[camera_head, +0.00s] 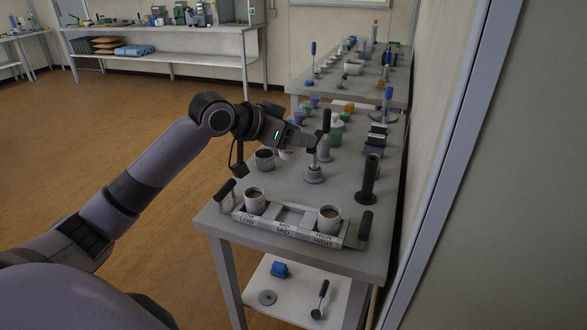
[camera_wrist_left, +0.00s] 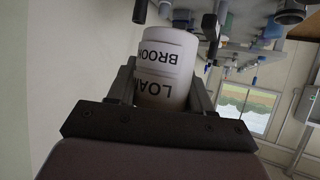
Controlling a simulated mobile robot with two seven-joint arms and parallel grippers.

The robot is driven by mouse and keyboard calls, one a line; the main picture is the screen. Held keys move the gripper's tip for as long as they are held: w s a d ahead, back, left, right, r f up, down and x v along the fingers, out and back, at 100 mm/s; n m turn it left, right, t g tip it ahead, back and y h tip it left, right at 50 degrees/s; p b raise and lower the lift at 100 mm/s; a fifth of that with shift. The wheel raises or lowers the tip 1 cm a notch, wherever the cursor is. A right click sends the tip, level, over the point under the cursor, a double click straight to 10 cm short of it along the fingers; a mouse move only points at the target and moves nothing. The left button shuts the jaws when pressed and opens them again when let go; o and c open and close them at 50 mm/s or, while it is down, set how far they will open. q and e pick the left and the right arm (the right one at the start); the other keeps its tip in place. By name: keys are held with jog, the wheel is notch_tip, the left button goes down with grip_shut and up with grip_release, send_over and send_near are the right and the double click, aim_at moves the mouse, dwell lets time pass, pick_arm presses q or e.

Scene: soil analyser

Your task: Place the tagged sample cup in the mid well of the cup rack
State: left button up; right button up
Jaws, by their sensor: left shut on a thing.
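The tagged sample cup (camera_wrist_left: 163,75) is white, with labels reading "LOAM" and "BROOK" that appear upside down in the left wrist view. My left gripper (camera_head: 303,140) is shut on it, one finger on each side. In the head view the gripper is above the table, behind the rack, and mostly hides the cup; a bit of white shows beneath it. The cup rack (camera_head: 283,233) stands at the near table edge, marked LOW, MID and HIGH. Its mid well (camera_head: 287,217) is empty. My right gripper is not in view.
A cup with brown contents (camera_head: 254,200) sits in the low well and another (camera_head: 329,218) in the high well. A dark-filled cup (camera_head: 265,159) stands behind. A press-like stand (camera_head: 315,174) and a black upright tool (camera_head: 370,182) stand behind the rack.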

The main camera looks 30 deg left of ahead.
pick_arm(q)
notch_tip(320, 180, down, 14)
jog(key=shift+r+b, duration=0.25)
jog(key=shift+b, duration=0.35)
jog(key=shift+f, duration=2.4)
jog(key=shift+f+b, duration=0.1)
jog(key=shift+b, duration=0.25)
jog(key=o, duration=1.1)
